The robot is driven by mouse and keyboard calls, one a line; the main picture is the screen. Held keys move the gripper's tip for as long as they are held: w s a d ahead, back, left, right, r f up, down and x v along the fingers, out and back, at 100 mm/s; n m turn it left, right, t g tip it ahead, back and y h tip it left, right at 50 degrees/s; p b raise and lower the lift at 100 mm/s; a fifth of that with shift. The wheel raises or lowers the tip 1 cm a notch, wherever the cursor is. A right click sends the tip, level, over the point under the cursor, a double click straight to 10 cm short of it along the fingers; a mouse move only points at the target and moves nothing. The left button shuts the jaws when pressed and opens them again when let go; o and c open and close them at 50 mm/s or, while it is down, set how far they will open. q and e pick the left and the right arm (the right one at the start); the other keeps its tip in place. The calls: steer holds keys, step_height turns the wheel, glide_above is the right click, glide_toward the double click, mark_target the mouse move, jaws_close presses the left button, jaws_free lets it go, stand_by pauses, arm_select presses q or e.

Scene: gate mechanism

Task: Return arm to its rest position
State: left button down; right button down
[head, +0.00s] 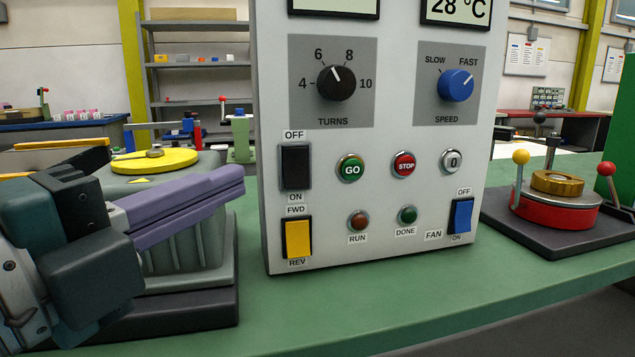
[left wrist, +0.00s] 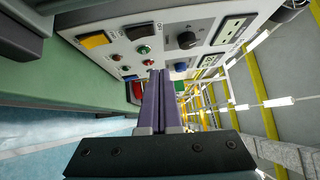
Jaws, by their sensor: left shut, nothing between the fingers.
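My left gripper (head: 236,182) comes in from the left in the head view. Its purple fingers are together and nothing shows between them. The fingertips are left of the control panel (head: 385,225), and a gap shows between them and the panel's left edge in this view. In the left wrist view the shut fingers (left wrist: 162,74) point toward the panel face (left wrist: 160,42). The panel has a black power switch (head: 296,167), a yellow FWD/REV switch (head: 297,238), GO and STOP buttons and two knobs. My right gripper is not in view.
A grey machine with a yellow disc (head: 155,160) stands behind my left gripper, partly hidden by it. A red and brass device with levers (head: 556,205) stands right of the panel. The green bench (head: 330,310) is clear in front of the panel.

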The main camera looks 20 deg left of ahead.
arm_select(q)
steer(key=s+a+r+n+g+y+p, duration=0.25)
steer(key=a+n+g+y+p, duration=0.25)
steer(key=n+p, duration=0.65)
steer(key=s+d+n+g+h+p, duration=0.1)
steer(key=s+d+n+g+p, duration=0.1)
steer(key=s+n+g+p, duration=0.45)
steer(key=s+d+n+g+h+p, duration=0.1)
steer(key=s+d+g+p, duration=0.3)
steer(key=s, duration=0.5)
step_height(320, 180, up, 36)
steer(key=w+a+p, duration=0.1)
steer(key=a+p, duration=0.1)
steer(key=p, duration=3.4)
steer(key=shift+f+t, duration=0.25)
steer(key=shift+t, duration=0.2)
steer(key=shift+w, duration=0.1)
